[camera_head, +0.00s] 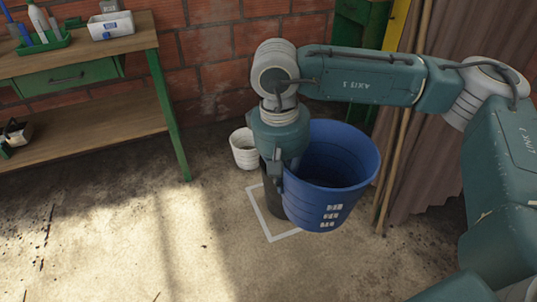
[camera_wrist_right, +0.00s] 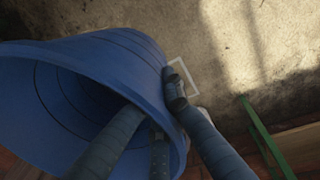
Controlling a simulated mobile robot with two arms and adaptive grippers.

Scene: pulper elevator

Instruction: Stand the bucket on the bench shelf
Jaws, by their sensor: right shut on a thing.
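A large blue bucket (camera_head: 333,190) with pale printed marks hangs upright or nearly so at the end of my right arm. It appears to be held above the floor. My right gripper (camera_head: 283,172) is shut on the bucket's left wall. The wooden bench shelf (camera_head: 95,122) is the lower board of a green-legged bench at the left, well apart from the bucket. My left gripper is not in view.
The bench top (camera_head: 85,45) holds a green tray (camera_head: 42,42) and a white box (camera_head: 111,25). A small dark item (camera_head: 17,131) lies on the shelf's left end. A white pail (camera_head: 244,150) stands behind the bucket. A white square outline (camera_head: 262,222) marks the floor. Floor between bench and bucket is clear.

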